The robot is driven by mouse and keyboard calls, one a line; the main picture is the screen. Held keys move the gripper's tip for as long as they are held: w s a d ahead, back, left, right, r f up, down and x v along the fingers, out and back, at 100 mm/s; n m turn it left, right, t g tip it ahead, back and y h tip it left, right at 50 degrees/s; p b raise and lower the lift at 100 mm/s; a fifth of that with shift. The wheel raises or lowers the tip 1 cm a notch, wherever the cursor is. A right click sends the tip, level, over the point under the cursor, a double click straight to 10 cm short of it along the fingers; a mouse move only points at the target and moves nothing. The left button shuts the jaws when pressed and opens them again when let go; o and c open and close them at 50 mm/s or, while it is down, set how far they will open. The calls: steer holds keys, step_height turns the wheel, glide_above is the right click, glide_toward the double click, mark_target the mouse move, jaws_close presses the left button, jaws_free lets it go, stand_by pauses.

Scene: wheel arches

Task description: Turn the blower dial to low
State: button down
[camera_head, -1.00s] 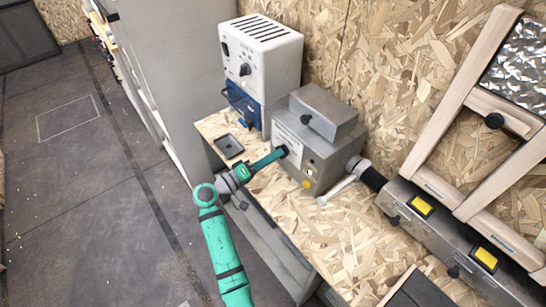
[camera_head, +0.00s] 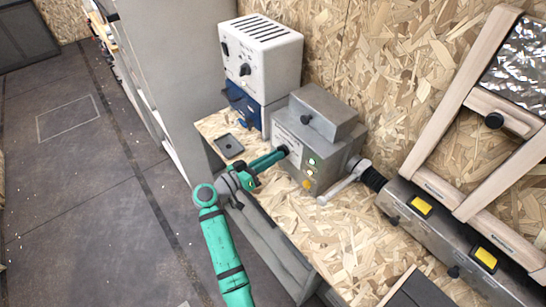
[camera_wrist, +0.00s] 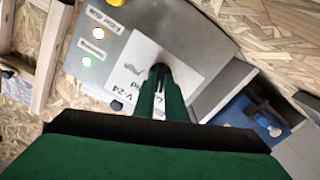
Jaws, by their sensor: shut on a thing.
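The grey metal blower box (camera_head: 318,138) stands on the bench, with a white label plate on its front. My gripper (camera_head: 280,153) reaches its front face from the left, with the fingertips at the plate. In the wrist view, my gripper's green fingers (camera_wrist: 160,72) are closed together over the label (camera_wrist: 130,70) on a dark knob, apparently the dial. The fingers hide most of the knob, so its pointer setting cannot be read. Part of the label lettering shows beside the fingers. A green light (camera_wrist: 86,62) glows on the panel.
A white box with knobs (camera_head: 262,58) stands on a blue unit (camera_head: 243,106) behind the gripper. A small dark tray (camera_head: 229,145) lies on the bench. A grey lever (camera_head: 342,184) projects at the box's right. Bare bench (camera_head: 325,235) lies in front.

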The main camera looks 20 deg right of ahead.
stand_by(0.4)
steer(key=shift+f, duration=0.1)
steer(key=c, duration=1.8)
jaws_free()
steer(key=v, duration=1.1)
